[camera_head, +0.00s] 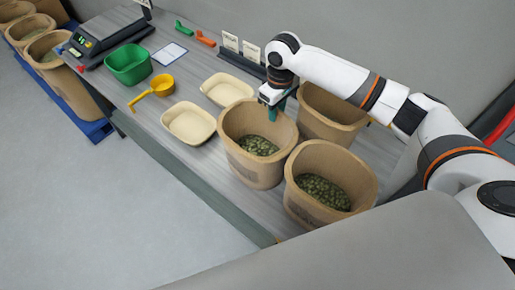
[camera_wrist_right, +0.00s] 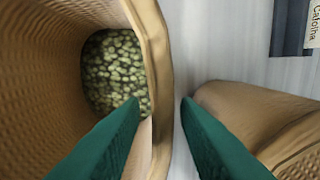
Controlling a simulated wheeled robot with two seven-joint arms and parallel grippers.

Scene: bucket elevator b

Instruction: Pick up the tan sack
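Three tan sacks with open tops stand at the table's right end in the head view. One sack (camera_head: 250,172) holds green beans and stands under my right gripper. My right gripper (camera_head: 275,112) points down at this sack's far rim. In the right wrist view its green fingers (camera_wrist_right: 160,100) are open, one over the sack's inside (camera_wrist_right: 50,60) and one outside, with the rim between them. A second bean-filled sack (camera_head: 308,212) stands nearer. A third sack (camera_head: 345,118) stands behind, its contents hidden. My left gripper is not in view.
Two cream trays (camera_head: 190,138), a yellow scoop (camera_head: 162,84), a green tub (camera_head: 128,64) and a scale (camera_head: 100,38) stand along the table to the left. Label cards (camera_head: 240,47) stand at the back.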

